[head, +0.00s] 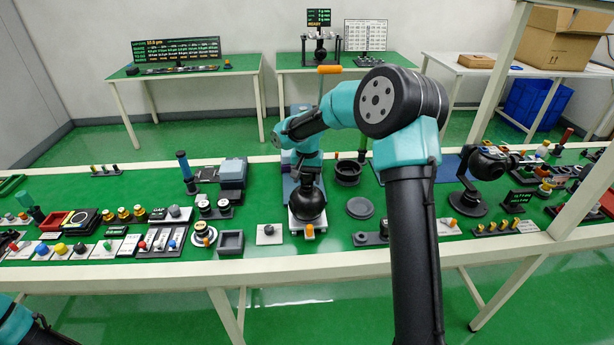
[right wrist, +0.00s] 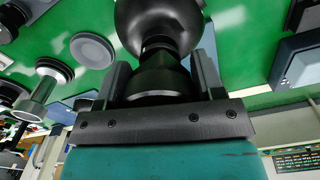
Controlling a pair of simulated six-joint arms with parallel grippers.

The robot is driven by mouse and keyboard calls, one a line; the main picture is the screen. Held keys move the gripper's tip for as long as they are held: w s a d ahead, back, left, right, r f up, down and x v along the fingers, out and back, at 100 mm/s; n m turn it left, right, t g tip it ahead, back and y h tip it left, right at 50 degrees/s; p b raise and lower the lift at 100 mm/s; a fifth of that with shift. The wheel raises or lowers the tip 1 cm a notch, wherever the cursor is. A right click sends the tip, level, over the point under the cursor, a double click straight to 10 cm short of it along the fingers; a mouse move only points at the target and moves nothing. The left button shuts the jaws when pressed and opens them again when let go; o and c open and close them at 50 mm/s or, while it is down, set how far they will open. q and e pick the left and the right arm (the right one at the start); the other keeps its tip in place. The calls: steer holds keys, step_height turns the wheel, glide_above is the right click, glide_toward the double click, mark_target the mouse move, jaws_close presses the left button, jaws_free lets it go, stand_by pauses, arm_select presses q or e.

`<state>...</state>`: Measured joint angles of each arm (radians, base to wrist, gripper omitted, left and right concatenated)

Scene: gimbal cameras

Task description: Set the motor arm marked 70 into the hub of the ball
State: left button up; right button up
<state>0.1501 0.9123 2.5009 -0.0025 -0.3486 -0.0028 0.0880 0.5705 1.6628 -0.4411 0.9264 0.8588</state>
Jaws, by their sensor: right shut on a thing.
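A dark ball (head: 308,206) sits low at the middle front of the green bench, directly below my right gripper (head: 305,180). In the right wrist view the ball (right wrist: 160,22) shows beyond the fingertips, with a narrow dark neck. My right gripper (right wrist: 160,75) is shut on a black flared piece (right wrist: 160,82) at that neck. I cannot tell whether piece and ball are joined or only touching. The ball's hub is hidden. No mark 70 is legible, so I cannot tell which part is the motor arm. My left gripper is outside the view.
A round dark disc (head: 360,208) and a dark cup (head: 347,172) stand right of the ball. A square grey tray (head: 230,242) and a small white plate (head: 269,234) lie to its left. A gimbal with a ball (head: 486,163) stands at right. Small parts crowd the left.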

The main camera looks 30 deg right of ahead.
steer(key=shift+f, duration=0.4)
steer(key=o, duration=1.1)
step_height(320, 180, up, 18)
steer(key=shift+f, duration=0.25)
stand_by(0.6)
